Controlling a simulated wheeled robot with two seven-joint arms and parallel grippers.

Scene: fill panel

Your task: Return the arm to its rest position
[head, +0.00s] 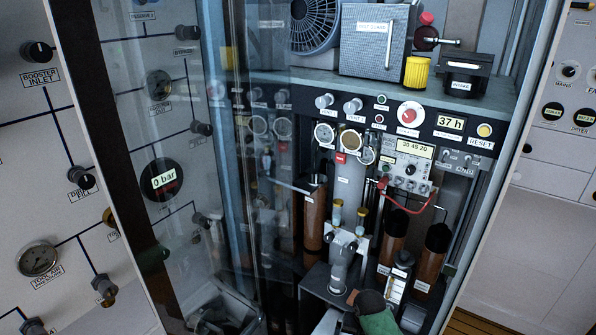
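Neither of my grippers can be made out in the head view, so their opening and what they hold are hidden from me. The fill panel cabinet (475,101) stands in the middle, tilted in the picture. Its front control strip carries a red button (410,114), a 37 h display (451,123) and a yellow reset button (485,130). Below are small gauges, a 30 45 20 display (413,146), a red hose (411,208) and brown cylinders (315,217). A grey metal fitting (343,262) stands low in the middle, near a green object with a dark top (378,318).
A clear glass door (262,150) stands open on the left, its frame crossing the view. A white panel (40,130) with knobs and gauges lies left, another white panel (550,160) right. A grey box (375,40) and a yellow-capped part (416,72) sit on the shelf.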

